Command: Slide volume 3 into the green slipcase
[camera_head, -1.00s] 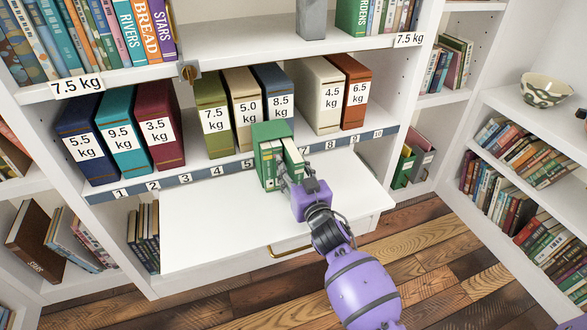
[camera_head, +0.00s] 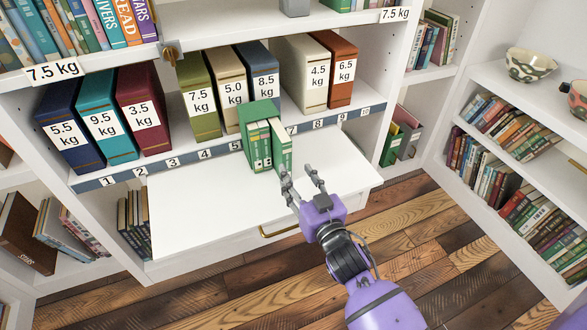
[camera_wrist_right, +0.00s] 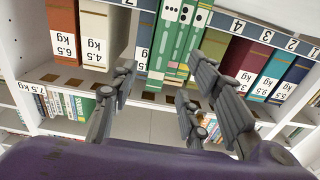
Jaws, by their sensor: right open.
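The green slipcase (camera_head: 256,109) stands upright on the white pull-out board, in front of the shelf's numbered strip. Several green volumes with white-marked spines stand in its open front. The rightmost green volume (camera_head: 281,146) sticks out toward me beyond its neighbours; I cannot read its number. In the wrist view this volume (camera_wrist_right: 164,45) appears at the left of the green group, upside down. My right gripper (camera_head: 298,170) is open and empty, just in front of and to the right of that volume, apart from it. My left gripper is out of view.
Weight-labelled binders, such as the olive one (camera_head: 197,105), stand on the shelf behind. The white board (camera_head: 200,210) is bare left of the slipcase. A brass handle (camera_head: 279,230) is on the drawer front. Bookshelves with bowls (camera_head: 529,65) are at the right.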

